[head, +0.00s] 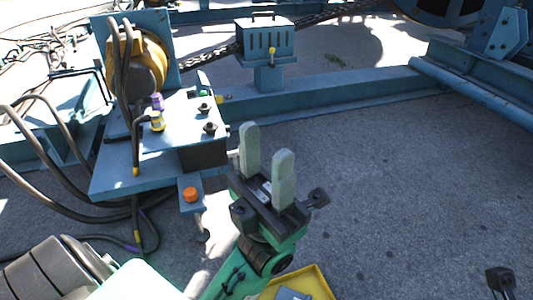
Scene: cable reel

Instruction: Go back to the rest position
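My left gripper (267,142) is in the lower middle of the head view, its two pale grey-green fingers pointing up and standing apart. Nothing is between them. It is over the grey ground, to the right of the blue stand (130,175) and apart from it. The stand bears a yellow-and-black reel (146,68) with dark cables. The fingers of my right gripper do not show. A small dark part (500,279) is at the lower right edge; I cannot tell what it belongs to.
An orange button (190,195) is on the stand's front. A blue box with a handle (265,42) stands behind on a blue beam (330,92). Loose cables (45,195) loop at the left. A yellow tray (318,284) is at the bottom. Ground at the right is clear.

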